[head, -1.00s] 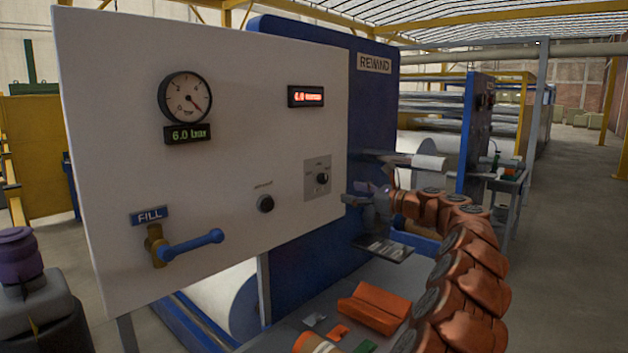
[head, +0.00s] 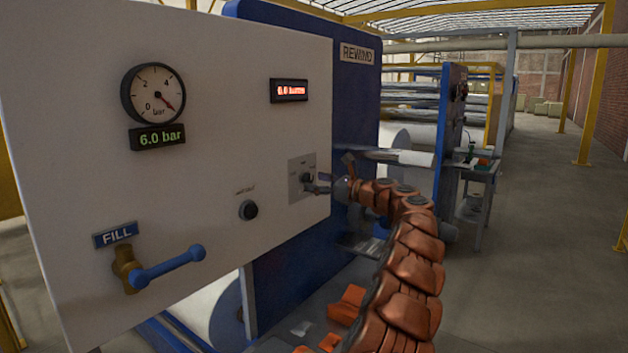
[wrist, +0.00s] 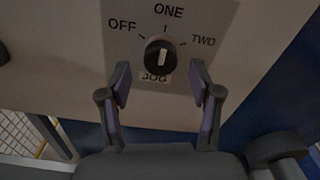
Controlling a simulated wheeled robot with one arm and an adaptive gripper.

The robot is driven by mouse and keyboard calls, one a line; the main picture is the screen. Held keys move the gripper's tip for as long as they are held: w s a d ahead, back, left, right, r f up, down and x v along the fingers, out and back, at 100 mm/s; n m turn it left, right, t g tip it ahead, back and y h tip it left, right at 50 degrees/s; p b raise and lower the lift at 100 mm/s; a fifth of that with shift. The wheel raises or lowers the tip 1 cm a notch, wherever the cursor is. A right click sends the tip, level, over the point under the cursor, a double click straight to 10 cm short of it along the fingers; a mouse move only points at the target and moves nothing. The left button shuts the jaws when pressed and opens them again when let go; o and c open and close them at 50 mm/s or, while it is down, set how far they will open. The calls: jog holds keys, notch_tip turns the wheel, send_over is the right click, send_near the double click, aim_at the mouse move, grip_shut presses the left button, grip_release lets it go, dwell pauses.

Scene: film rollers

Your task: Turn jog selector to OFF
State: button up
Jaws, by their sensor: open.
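The jog selector (wrist: 161,56) is a round black knob with a light pointer line, on a grey plate marked OFF, ONE and TWO, with JOG below. In the wrist view its pointer line stands about upright, toward ONE. My gripper (wrist: 160,85) is open, with its two fingers just below and to either side of the knob, apart from it. In the head view the selector (head: 307,179) sits on the right part of the white panel, and my gripper (head: 321,183) reaches it from the right, its fingertips close to the plate.
The white panel (head: 220,60) also carries a pressure gauge (head: 153,94) reading near 6 bar, a red display (head: 289,90), a black knob (head: 249,210) and a blue FILL valve handle (head: 170,266). Orange items (head: 346,304) lie below my arm. Open floor lies to the right.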

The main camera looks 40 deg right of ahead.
jog(key=shift+x, duration=0.8)
jog(key=shift+c, duration=0.2)
jog(key=c, duration=1.1)
